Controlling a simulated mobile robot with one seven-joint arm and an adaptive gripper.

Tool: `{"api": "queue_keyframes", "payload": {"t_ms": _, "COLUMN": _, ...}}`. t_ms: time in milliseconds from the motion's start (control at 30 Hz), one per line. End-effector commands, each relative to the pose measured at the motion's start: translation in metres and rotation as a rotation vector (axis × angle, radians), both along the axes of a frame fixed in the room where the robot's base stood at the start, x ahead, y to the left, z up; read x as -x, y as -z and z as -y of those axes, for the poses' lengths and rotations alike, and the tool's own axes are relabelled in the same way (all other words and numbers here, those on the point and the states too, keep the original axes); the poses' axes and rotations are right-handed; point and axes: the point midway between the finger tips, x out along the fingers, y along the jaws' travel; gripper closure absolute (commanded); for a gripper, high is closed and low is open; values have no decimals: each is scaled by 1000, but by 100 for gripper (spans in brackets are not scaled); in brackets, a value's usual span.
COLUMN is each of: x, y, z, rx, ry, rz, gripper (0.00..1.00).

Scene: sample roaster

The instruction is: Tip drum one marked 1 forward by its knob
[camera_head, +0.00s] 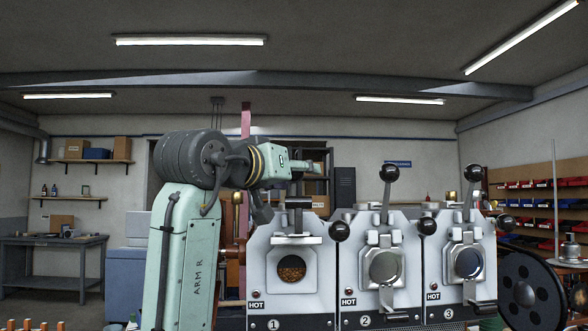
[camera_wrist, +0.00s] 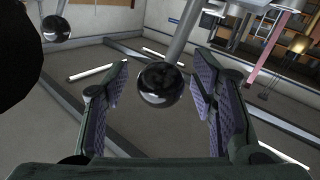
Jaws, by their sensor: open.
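Drum one (camera_head: 268,283), marked 1, is the leftmost of three pale roaster units, with beans behind its round window. In the head view my gripper (camera_head: 300,165) is above it, partly lost against the shelves behind. No top knob of drum one shows clearly there. In the wrist view my gripper (camera_wrist: 163,68) is open, with a glossy black ball knob (camera_wrist: 158,86) on a grey rod between its two padded fingers. Gaps show on both sides of the knob. The wrist view shows no number beside this knob.
Drum two (camera_head: 350,270) and drum three (camera_head: 434,265) stand close to the right, each with an upright black-knobbed lever (camera_head: 389,173). Black side knobs (camera_head: 339,231) stick out, and HOT labels are on the fronts. Another knob (camera_wrist: 56,28) is at upper left in the wrist view.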

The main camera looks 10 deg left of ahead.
Motion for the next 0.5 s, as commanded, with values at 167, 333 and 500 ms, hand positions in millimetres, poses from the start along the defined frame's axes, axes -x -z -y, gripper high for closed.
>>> {"api": "queue_keyframes", "payload": {"t_ms": 167, "x": -1, "y": 1, "z": 0, "rx": 0, "ry": 0, "rz": 0, "gripper": 48}}
{"api": "queue_keyframes", "payload": {"t_ms": 333, "x": -1, "y": 1, "z": 0, "rx": 0, "ry": -1, "rz": 0, "gripper": 55}}
{"api": "queue_keyframes", "payload": {"t_ms": 500, "x": 0, "y": 0, "z": 0, "rx": 0, "ry": -1, "rz": 0, "gripper": 67}}
